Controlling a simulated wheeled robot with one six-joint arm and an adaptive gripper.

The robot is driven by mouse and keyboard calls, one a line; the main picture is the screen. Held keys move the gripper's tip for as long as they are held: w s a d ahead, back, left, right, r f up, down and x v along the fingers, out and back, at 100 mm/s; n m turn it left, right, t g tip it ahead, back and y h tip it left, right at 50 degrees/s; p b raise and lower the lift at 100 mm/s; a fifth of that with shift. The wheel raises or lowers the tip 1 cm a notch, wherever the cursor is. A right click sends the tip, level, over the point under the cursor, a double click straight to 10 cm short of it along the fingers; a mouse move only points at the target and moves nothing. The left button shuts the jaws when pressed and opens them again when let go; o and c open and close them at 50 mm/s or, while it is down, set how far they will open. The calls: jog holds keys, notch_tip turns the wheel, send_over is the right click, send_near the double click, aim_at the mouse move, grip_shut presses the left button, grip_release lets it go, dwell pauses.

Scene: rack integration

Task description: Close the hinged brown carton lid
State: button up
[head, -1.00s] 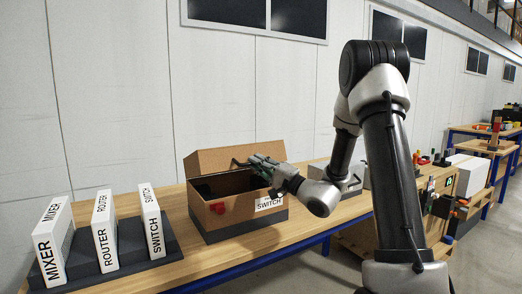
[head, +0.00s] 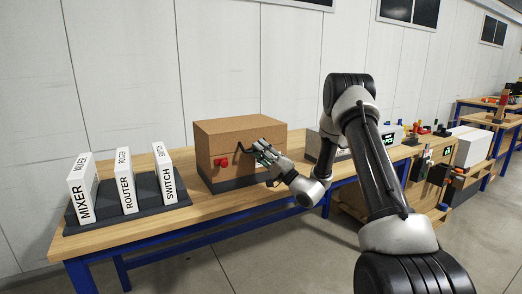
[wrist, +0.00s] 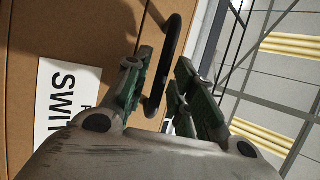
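The brown carton (head: 228,165) stands on the workbench. Its lid (head: 240,128) lies flat across the top, with no opening showing in the head view. A dark handle (head: 240,148) sticks out at the front, and a red part (head: 222,161) is on the front face. My gripper (head: 262,149) is at the carton's front right, beside the handle. In the wrist view, my gripper's (wrist: 165,62) green-padded fingers are apart, with the black handle (wrist: 172,60) between them. I cannot tell whether they touch it. A white label (wrist: 60,105) shows on the carton there.
White boxes marked MIXER (head: 82,188), ROUTER (head: 126,182) and SWITCH (head: 164,175) stand in a dark rack (head: 150,201) at left. The wooden workbench (head: 110,238) has clear front space. Another box (head: 318,147) is right of the carton, behind my arm.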

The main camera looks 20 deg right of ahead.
jog(key=v, duration=1.2)
dwell(0.4)
